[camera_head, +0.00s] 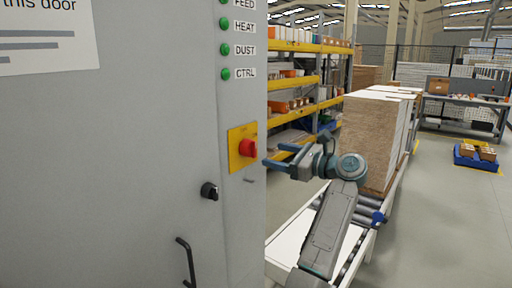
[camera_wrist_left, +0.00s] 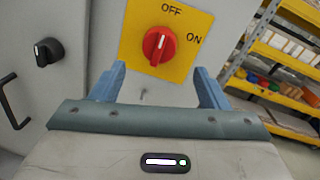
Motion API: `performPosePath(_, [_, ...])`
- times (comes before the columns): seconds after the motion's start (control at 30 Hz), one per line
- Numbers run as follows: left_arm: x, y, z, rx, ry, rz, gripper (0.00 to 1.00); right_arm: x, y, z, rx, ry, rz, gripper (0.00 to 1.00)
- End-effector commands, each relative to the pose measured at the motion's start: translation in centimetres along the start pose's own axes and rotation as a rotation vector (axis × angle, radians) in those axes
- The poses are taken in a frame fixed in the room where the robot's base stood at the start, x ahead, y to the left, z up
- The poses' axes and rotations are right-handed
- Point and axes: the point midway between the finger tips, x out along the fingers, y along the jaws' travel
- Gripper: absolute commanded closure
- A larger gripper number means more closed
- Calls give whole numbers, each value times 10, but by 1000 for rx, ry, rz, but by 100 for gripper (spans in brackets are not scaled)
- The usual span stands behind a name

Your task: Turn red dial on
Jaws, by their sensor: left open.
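The red dial (camera_head: 247,148) sits on a yellow plate (camera_head: 236,160) on the grey cabinet's front. In the left wrist view the red dial (camera_wrist_left: 159,46) has its white mark pointing up toward the OFF label (camera_wrist_left: 171,10); the ON label (camera_wrist_left: 194,39) is to the right. My left gripper (camera_head: 271,157) is open and empty, just right of the dial in the head view. In the left wrist view its two fingers stand either side of the dial, a little below it, and do not appear to touch it. My right gripper is out of view.
A black knob (camera_head: 209,191) and a black handle (camera_head: 186,262) stick out of the cabinet (camera_head: 130,150) below left of the dial. Green lamps (camera_head: 225,74) run above it. A roller conveyor (camera_head: 352,250) with stacked boards (camera_head: 370,140) and yellow shelving stand behind my arm.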

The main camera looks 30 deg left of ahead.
Motion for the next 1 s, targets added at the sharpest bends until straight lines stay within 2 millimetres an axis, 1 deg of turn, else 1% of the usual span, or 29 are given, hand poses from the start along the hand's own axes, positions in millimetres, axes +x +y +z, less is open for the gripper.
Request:
performPosePath(0.03, [12,-1,6,1,-5,3,31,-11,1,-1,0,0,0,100])
performPosePath(0.2, [44,-1,6,5,-6,3,31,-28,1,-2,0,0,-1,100])
performPosePath(0.3, [60,-1,4,5,-6,2,31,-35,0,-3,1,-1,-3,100])
performPosePath(0.4, [70,-1,3,4,-4,0,31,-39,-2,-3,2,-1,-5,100])
performPosePath(0.57, [78,0,1,4,-3,-1,31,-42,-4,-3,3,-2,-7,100])
performPosePath(0.8, [78,0,0,4,-3,-1,31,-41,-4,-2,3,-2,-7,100])
performPosePath(0.83, [78,0,0,4,-3,-1,35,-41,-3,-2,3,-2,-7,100])
performPosePath(0.87, [78,0,0,4,-3,-1,41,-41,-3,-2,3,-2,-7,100])
performPosePath(1.0, [78,0,0,4,-3,-1,69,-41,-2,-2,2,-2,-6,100])
